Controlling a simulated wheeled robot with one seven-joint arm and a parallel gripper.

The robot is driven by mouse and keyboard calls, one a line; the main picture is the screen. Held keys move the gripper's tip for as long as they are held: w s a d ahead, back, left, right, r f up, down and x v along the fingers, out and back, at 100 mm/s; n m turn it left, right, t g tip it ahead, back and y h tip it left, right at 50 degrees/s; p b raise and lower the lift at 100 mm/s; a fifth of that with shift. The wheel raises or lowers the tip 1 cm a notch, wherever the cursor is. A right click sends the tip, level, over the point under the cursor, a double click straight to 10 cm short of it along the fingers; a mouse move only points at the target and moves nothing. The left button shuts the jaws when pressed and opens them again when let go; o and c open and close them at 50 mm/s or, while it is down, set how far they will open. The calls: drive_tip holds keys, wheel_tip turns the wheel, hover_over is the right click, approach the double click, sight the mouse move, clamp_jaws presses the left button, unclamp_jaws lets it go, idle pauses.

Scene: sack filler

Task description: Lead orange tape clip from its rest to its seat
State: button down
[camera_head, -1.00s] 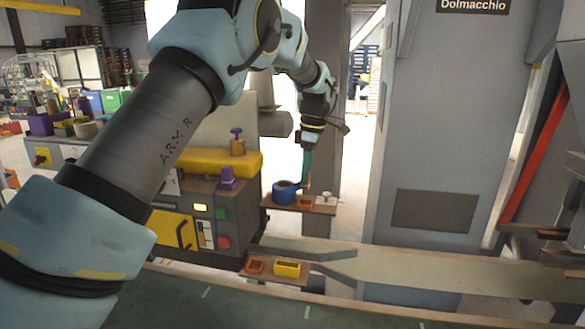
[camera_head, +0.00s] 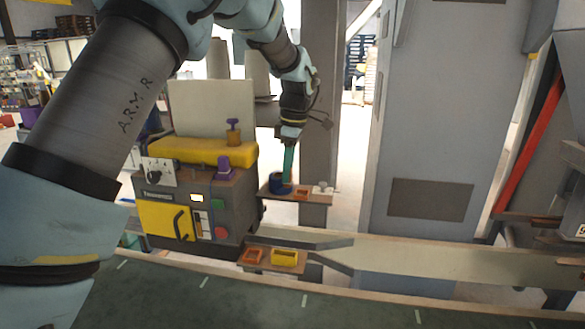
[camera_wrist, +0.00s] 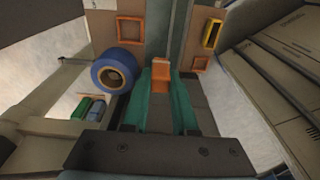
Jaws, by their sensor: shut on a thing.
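My gripper (camera_head: 287,180) points down at the small upper shelf, its teal fingertips over or beside the blue tape roll (camera_head: 276,184). In the wrist view my gripper (camera_wrist: 161,88) is shut on the orange tape clip (camera_wrist: 161,76), which shows between the fingertips. The blue roll (camera_wrist: 104,74) lies just left of the clip, with a gap between them in that view. An orange square frame (camera_head: 301,193) sits on the upper shelf right of the roll; it also shows in the wrist view (camera_wrist: 119,30). The clip cannot be made out in the head view.
White pieces (camera_head: 322,188) stand at the upper shelf's right end. A lower shelf (camera_head: 268,268) carries another orange frame (camera_head: 252,256) and a yellow tray (camera_head: 285,257). The grey machine (camera_head: 235,200) is close on the left, a grey post (camera_head: 320,100) behind.

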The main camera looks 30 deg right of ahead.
drive_tip(key=shift+s+a+f+b, duration=0.65)
drive_tip(key=shift+a+f+b, duration=1.6)
drive_tip(key=shift+f, duration=0.3)
drive_tip(key=shift+s+a+f+b, duration=0.6)
drive_tip(key=shift+a+f+b, duration=1.4)
drive_tip(key=shift+f+b, duration=0.4)
drive_tip(key=shift+s+a+f+b, duration=0.65)
drive_tip(key=shift+a+f+b, duration=1.55)
drive_tip(key=shift+f, duration=0.45)
drive_tip(key=c, duration=0.6)
unclamp_jaws()
drive_tip(key=shift+d, duration=0.1)
drive_tip(key=r, duration=0.3)
drive_tip(key=r+b, duration=0.1)
drive_tip(key=r, duration=0.3)
drive_tip(key=s+d+r, duration=0.1)
drive_tip(key=r, duration=0.2)
drive_tip(key=shift+r+b, duration=0.35)
